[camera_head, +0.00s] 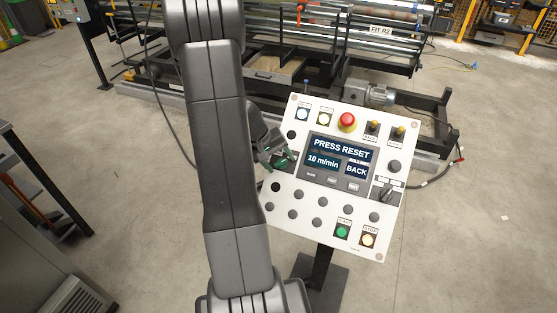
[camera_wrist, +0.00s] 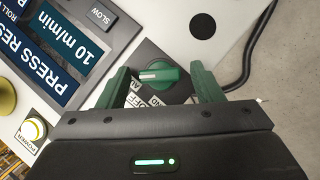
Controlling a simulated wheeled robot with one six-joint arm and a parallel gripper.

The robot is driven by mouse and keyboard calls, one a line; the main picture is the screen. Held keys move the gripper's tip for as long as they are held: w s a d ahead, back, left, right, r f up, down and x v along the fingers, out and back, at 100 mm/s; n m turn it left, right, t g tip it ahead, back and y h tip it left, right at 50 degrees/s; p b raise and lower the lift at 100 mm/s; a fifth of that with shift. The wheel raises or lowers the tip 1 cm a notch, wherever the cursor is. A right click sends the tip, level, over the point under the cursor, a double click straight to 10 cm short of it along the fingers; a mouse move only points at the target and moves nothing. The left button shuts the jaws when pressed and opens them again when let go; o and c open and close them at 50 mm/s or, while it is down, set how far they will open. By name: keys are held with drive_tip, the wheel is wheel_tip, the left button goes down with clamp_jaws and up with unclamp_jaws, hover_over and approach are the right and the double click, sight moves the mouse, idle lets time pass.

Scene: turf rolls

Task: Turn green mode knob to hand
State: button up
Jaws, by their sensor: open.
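The green mode knob (camera_wrist: 160,74) sits on a dark plate on the control panel, with a pale pointer mark toward its left side in the wrist view. Partly covered labels below it show "AU", "OFF" and a third I cannot fully read. My gripper (camera_wrist: 161,71) is open, its two green fingers on either side of the knob with a gap to each; it holds nothing. In the head view my gripper (camera_head: 276,154) is at the panel's left side, left of the screen, partly behind my arm. The knob cannot be told clearly from the fingers there.
The white control panel (camera_head: 300,225) stands on a post. It carries a screen (camera_head: 337,160) reading "PRESS RESET", a red emergency button (camera_head: 347,121), a black selector (camera_head: 387,194) and several push buttons. A roller machine stands behind.

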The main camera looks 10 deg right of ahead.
drive_tip(key=c, duration=1)
